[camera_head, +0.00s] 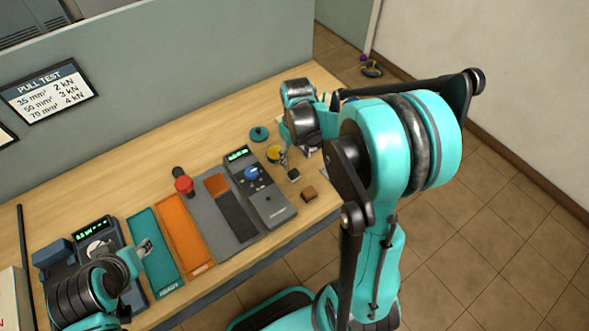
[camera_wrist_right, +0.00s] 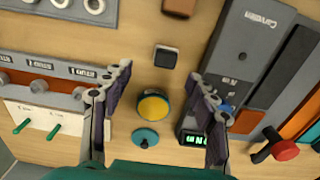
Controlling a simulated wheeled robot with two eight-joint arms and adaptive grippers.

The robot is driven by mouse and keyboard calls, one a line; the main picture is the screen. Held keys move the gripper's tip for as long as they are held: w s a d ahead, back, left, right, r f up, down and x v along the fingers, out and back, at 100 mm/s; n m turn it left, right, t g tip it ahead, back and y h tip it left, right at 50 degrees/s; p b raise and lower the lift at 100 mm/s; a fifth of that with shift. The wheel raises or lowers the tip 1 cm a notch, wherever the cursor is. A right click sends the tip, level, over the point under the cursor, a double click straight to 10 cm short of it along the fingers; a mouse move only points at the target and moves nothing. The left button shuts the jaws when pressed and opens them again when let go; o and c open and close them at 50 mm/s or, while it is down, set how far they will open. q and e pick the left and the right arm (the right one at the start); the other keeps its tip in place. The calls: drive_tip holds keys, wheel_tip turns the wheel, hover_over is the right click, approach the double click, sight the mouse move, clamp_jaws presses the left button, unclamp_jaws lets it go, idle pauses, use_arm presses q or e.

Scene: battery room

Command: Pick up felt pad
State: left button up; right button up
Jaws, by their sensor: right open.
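No label marks the felt pad; a small dark square piece with a pale edge (camera_head: 293,175) may be it, but I cannot tell for certain. It also lies in the right wrist view (camera_wrist_right: 165,56), flat on the table. A yellow disc (camera_wrist_right: 153,107) and a teal knobbed disc (camera_wrist_right: 145,138) lie nearby, and a brown block (camera_head: 308,194) sits near the front edge. My right gripper (camera_wrist_right: 162,90) is open and empty, above the table, its fingers framing the yellow disc in view. My left gripper (camera_head: 146,247) hangs over the teal tray; its jaws are unclear.
A grey meter (camera_head: 268,200) stands left of the dark piece. Grey, orange (camera_head: 185,236) and teal trays (camera_head: 158,270) lie farther left, with a red knob (camera_head: 184,185) behind. A terminal rack (camera_wrist_right: 45,85) is left in the wrist view. Bare wood surrounds the small pieces.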

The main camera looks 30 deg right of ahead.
sight(294, 172)
drive_tip(key=f, duration=0.1)
drive_tip(key=f+b, duration=0.1)
drive_tip(key=shift+s+a+f, duration=0.1)
drive_tip(key=shift+a+f, duration=0.25)
drive_tip(key=shift+f, duration=0.05)
wheel_tip(294, 172, down, 5)
drive_tip(key=shift+a+r+b, duration=0.1)
drive_tip(key=shift+a+b, duration=0.05)
drive_tip(key=shift+b, duration=0.9)
drive_tip(key=shift+r, duration=0.1)
drive_tip(key=c, duration=1)
